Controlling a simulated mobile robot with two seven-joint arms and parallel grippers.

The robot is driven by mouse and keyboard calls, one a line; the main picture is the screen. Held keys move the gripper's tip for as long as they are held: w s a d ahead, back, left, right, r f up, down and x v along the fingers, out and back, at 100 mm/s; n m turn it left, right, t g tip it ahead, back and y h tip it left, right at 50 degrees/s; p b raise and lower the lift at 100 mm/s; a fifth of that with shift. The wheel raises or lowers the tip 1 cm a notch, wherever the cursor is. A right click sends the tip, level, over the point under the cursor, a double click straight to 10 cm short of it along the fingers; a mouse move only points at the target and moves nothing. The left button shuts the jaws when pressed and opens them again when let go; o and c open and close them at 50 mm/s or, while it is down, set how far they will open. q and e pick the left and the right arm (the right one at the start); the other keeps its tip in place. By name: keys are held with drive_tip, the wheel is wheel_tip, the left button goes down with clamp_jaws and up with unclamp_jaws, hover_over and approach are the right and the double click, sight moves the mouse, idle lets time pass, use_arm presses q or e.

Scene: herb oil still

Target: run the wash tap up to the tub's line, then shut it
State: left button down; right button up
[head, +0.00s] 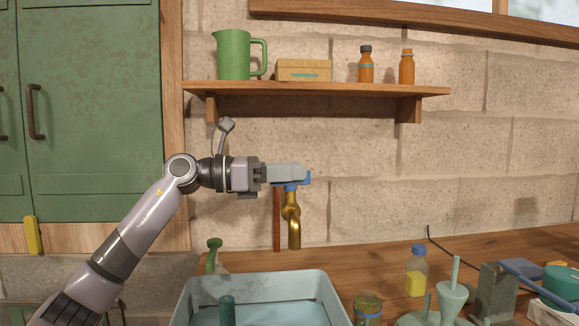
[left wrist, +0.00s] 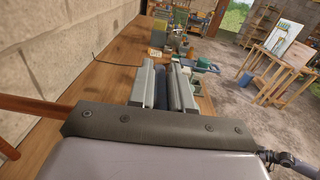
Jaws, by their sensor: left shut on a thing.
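The brass wash tap (head: 293,222) stands against the stone wall, its spout pointing down over the tub. Its blue handle (head: 291,187) sits at the top, mostly covered by my left gripper (head: 296,174), which is shut on it. In the left wrist view the fingers (left wrist: 167,88) are close together with a dark blue piece between them. No water stream shows below the spout. The pale tub (head: 254,277) is below, cut off by the bottom edge. Light blue water (head: 275,314) lies in it. I cannot make out a level line. My right gripper is not in view.
A shelf (head: 320,88) above holds a green jug (head: 234,54), a box (head: 303,70) and two orange bottles. A jar (head: 367,307), a bottle (head: 416,272) and green glassware-like stands (head: 453,292) crowd the counter at right. Green cupboards (head: 90,100) are at left.

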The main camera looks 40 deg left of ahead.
use_arm(q)
drive_tip(key=shift+m+g+h, duration=0.4)
drive_tip(key=shift+h, duration=0.1)
drive_tip(key=c, duration=1.1)
unclamp_jaws()
drive_tip(key=shift+s+a+f, duration=0.1)
drive_tip(key=shift+a, duration=0.05)
drive_tip(key=shift+b+v, duration=1.4)
drive_tip(key=shift+v, duration=2.05)
